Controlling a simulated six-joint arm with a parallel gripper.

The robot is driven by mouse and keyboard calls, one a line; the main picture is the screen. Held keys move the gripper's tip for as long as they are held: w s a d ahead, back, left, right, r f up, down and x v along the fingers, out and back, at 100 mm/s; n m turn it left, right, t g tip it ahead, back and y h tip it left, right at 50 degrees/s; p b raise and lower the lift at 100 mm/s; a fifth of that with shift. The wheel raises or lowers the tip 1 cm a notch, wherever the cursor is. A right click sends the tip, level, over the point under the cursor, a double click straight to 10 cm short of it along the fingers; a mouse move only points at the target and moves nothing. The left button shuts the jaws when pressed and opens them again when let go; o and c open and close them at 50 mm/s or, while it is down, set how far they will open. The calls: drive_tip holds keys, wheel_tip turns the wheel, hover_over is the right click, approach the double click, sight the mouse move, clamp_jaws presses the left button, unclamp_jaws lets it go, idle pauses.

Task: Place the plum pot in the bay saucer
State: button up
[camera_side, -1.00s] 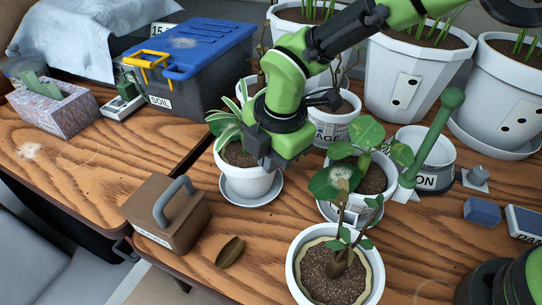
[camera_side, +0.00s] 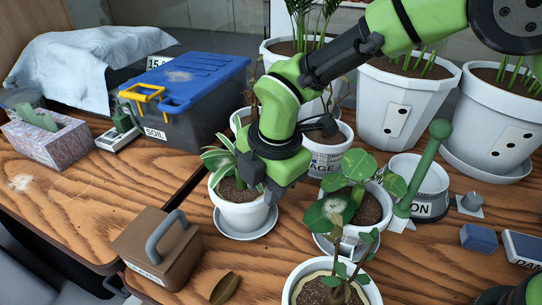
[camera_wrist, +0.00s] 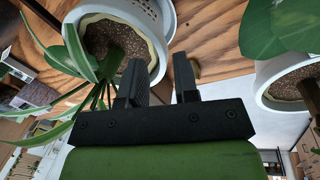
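No plum-coloured pot shows, and no readable label says plum or bay, so I cannot tell which pot and saucer are meant. A white pot with a striped long-leaved plant (camera_side: 240,213) stands upright on a white saucer (camera_side: 248,234). My gripper (camera_side: 262,186) is at this pot's right rim in the side view. In the wrist view my gripper (camera_wrist: 158,62) has its two fingers apart, with the pot's white rim (camera_wrist: 160,42) showing between them. Contact cannot be told. A broad-leaved plant's white pot (camera_side: 366,226) stands on a saucer to the right.
A brown caddy with a grey handle (camera_side: 157,252) stands front left, a brown leaf-shaped piece (camera_side: 224,288) beside it. Another white pot (camera_side: 330,285) is at the front. A blue-lidded soil bin (camera_side: 185,105) and large white planters (camera_side: 405,105) stand behind. A green-handled tool (camera_side: 420,175) rises at right.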

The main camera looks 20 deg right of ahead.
wheel_tip(320, 180, up, 10)
drive_tip(key=s, duration=0.1)
drive_tip(key=shift+s+d, duration=0.3)
drive_tip(key=shift+s, duration=0.05)
drive_tip(key=shift+r, duration=0.1)
drive_tip(key=s+d+r+m+t+y, duration=0.1)
drive_tip(key=s+d+r+m, duration=0.2)
drive_tip(key=d+r+m, duration=0.35)
drive_tip(key=s+d+r+m+t, duration=0.1)
drive_tip(key=s+d+r+m, duration=0.35)
drive_tip(key=d+m, duration=0.3)
drive_tip(key=s+d+f+m+t, duration=0.1)
drive_tip(key=s+d+m+t, duration=0.2)
drive_tip(key=s+d+m, duration=0.4)
drive_tip(key=s+m, duration=0.3)
drive_tip(key=m, duration=0.2)
drive_tip(key=shift+s+m, duration=0.3)
drive_tip(key=shift+m, duration=0.1)
